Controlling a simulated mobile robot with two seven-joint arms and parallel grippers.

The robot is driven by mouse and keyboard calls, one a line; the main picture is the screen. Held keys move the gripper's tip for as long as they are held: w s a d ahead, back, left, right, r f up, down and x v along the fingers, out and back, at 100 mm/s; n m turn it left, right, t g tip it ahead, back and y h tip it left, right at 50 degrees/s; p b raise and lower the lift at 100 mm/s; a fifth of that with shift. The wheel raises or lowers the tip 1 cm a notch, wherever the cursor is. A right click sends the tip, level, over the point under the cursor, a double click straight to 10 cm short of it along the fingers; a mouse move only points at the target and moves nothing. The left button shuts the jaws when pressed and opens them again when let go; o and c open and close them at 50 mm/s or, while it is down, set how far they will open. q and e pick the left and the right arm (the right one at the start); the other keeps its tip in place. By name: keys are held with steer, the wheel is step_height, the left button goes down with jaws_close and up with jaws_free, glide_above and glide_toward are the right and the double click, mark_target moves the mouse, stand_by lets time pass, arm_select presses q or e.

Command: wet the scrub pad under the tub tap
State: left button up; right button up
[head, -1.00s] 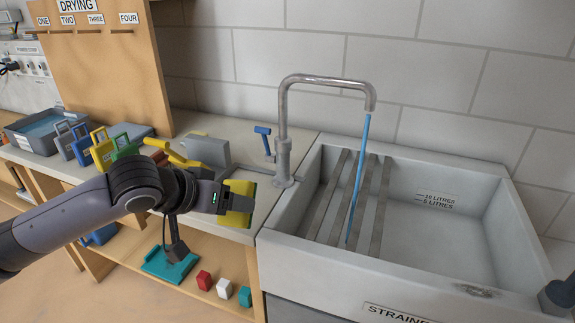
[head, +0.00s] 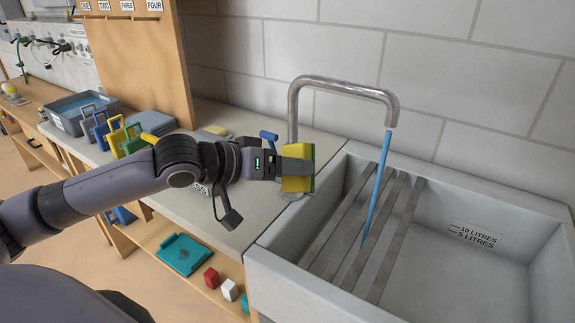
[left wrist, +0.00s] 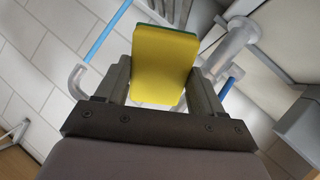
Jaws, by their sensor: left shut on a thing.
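The scrub pad (head: 297,182) is yellow with a green face. My left gripper (head: 298,169) is shut on it and holds it in front of the base of the tap, left of the tub. The left wrist view shows the yellow pad (left wrist: 164,68) between the two fingers (left wrist: 160,85). The tap (head: 345,85) is a tall bent metal pipe with a blue lever (head: 268,136). A blue stream (head: 377,190) runs from its spout into the tub (head: 490,215). The pad is apart from the stream, to its left. My right gripper is not in view.
Metal bars (head: 362,240) cross the left part of the tub. Coloured boards (head: 115,135) and a grey basin (head: 85,108) stand on the counter to the left. A teal tray (head: 184,254) and small blocks (head: 211,277) lie on the shelf below.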

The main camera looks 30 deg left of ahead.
mark_target(314, 179)
arm_select(q)
steer(key=w+d+f+b, duration=0.1)
steer(key=w+d+f, duration=0.1)
steer(key=w+d, duration=0.4)
steer(key=d, duration=0.3)
steer(key=shift+b, duration=0.3)
steer(key=shift+w+d+f+p, duration=0.2)
steer(key=shift+w+d, duration=0.2)
steer(key=shift+d, duration=0.15)
steer(key=shift+w+d+f+p, duration=0.1)
steer(key=shift+w+d+p, duration=0.1)
steer(key=shift+w+d, duration=0.25)
steer(key=shift+s, duration=0.1)
steer(key=shift+s+a+p, duration=0.4)
steer(key=shift+s+a, duration=0.35)
steer(key=shift+a, duration=0.35)
steer(key=shift+s+a+p, duration=0.35)
steer(key=shift+s+a, duration=0.45)
steer(key=shift+a, duration=0.3)
steer(key=shift+s+a+p, duration=0.4)
steer(key=shift+s+a, duration=0.35)
steer(key=shift+a, duration=0.35)
steer(key=s+a+r+p, duration=0.1)
steer(key=p, duration=0.1)
steer(key=s+a+r+p, duration=0.1)
steer(key=r+p, duration=0.1)
steer(key=shift+a, duration=0.4)
steer(key=shift+s+a+r+p, duration=0.4)
steer(key=shift+a+r+p, duration=0.1)
steer(key=shift+a, duration=0.15)
